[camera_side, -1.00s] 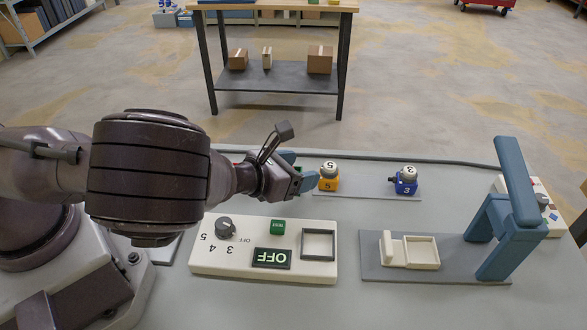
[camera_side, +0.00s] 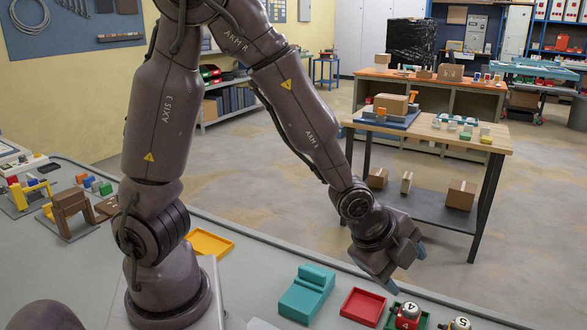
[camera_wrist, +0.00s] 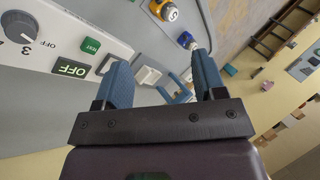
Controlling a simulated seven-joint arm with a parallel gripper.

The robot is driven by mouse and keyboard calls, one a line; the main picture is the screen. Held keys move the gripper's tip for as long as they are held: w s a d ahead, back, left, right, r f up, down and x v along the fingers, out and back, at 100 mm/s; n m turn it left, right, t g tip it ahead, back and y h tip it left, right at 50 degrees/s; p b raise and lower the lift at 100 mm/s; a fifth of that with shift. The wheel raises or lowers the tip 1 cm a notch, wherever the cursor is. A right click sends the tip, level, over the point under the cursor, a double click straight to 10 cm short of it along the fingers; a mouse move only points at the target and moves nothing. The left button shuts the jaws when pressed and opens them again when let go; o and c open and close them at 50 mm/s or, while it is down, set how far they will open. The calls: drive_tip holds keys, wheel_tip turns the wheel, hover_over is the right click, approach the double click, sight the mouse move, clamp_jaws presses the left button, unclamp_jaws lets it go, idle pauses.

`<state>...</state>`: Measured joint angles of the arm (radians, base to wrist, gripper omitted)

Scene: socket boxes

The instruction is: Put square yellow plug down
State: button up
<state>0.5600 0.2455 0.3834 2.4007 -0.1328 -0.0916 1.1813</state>
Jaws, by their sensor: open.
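The yellow plug (camera_wrist: 154,7) with a round white cap is at the top of the wrist view, standing beyond my fingers and apart from them. In the side view a white cap marked 5 (camera_side: 459,323) shows at the bottom edge; the body under it is cut off. My gripper (camera_wrist: 160,62) is open, with its blue fingers spread and nothing held between them. In the side view my gripper (camera_side: 406,267) hangs in the air, up and left of that cap.
A white box with dial (camera_wrist: 20,27), green TEST button (camera_wrist: 91,45) and OFF display (camera_wrist: 71,67) is left in the wrist view. The blue plug (camera_wrist: 186,40) is near the yellow one. A red tray (camera_side: 363,306), teal block (camera_side: 307,292) and red plug (camera_side: 405,317) are below my gripper.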

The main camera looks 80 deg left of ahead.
drive_tip(key=s+a+r+n, duration=0.1)
drive_tip(key=s+r+n, duration=0.2)
drive_tip(key=r+n, duration=0.1)
drive_tip(key=s+a+r+n+h, duration=0.1)
drive_tip(key=s+a+r+n, duration=0.1)
drive_tip(key=s+r+n, duration=0.2)
wheel_tip(320, 180, up, 4)
drive_tip(key=shift+s+f+g, duration=0.2)
drive_tip(key=shift+f+g, duration=0.05)
drive_tip(key=shift+g, duration=0.15)
drive_tip(key=o, duration=0.3)
drive_tip(key=s+a+r+n, duration=0.1)
drive_tip(key=s+r+n, duration=0.1)
drive_tip(key=s+n, duration=0.1)
drive_tip(key=s+a+r+n+y, duration=0.1)
drive_tip(key=s+r+n, duration=0.1)
drive_tip(key=s, duration=0.3)
drive_tip(key=shift+s+a+r+n+g, duration=0.3)
drive_tip(key=shift+s+r+n, duration=0.1)
drive_tip(key=shift+n, duration=0.3)
drive_tip(key=shift+d, duration=0.1)
